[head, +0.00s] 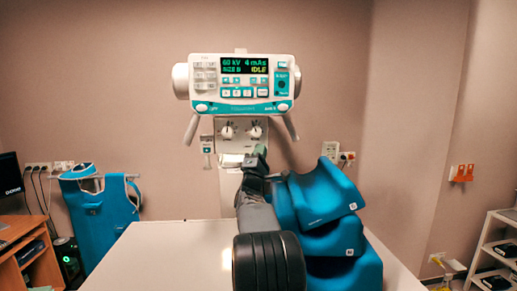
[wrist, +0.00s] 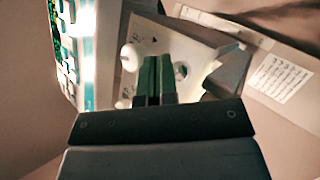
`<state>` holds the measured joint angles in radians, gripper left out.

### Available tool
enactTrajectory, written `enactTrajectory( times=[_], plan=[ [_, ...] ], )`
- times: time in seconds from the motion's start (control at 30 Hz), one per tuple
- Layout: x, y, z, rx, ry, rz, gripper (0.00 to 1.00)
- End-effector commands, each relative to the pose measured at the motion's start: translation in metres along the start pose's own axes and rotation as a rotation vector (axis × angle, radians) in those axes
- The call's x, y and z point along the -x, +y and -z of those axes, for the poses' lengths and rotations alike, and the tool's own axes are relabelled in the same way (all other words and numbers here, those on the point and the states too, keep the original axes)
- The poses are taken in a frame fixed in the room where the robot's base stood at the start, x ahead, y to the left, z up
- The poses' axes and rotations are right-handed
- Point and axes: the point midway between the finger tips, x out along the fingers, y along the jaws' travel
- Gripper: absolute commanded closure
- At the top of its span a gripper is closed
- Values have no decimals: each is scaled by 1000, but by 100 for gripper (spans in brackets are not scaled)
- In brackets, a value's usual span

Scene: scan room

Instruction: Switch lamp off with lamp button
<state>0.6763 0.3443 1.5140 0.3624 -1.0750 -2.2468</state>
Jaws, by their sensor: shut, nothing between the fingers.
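The x-ray unit's control console (head: 240,82) faces me in the head view, with a lit display reading 60 kV, 4 mAs and IDLE. Below it is a white panel (head: 241,129) with two knobs; it also shows, turned sideways, in the wrist view (wrist: 140,30). My gripper (head: 259,151) is raised in front of the lower part of this panel. In the wrist view its green fingers (wrist: 160,62) are together and empty, pointing at the panel. I cannot tell which control is the lamp button; the fingers hide part of the panel. A bright glow lies along the console edge (wrist: 88,55).
A white table (head: 165,255) lies below, with blue padded supports (head: 325,205) to the right of my arm. A blue apron (head: 100,215) hangs at left near a wooden desk (head: 32,250). A white shelf cart (head: 495,250) stands at right.

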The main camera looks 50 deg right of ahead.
Motion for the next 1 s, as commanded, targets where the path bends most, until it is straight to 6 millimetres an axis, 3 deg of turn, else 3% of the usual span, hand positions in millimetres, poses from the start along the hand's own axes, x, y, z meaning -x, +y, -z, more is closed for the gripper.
enactTrajectory(
  times=[1.0],
  plan=[
    [-7, -4, 5, -1, 0, -1, 100]
  ],
)
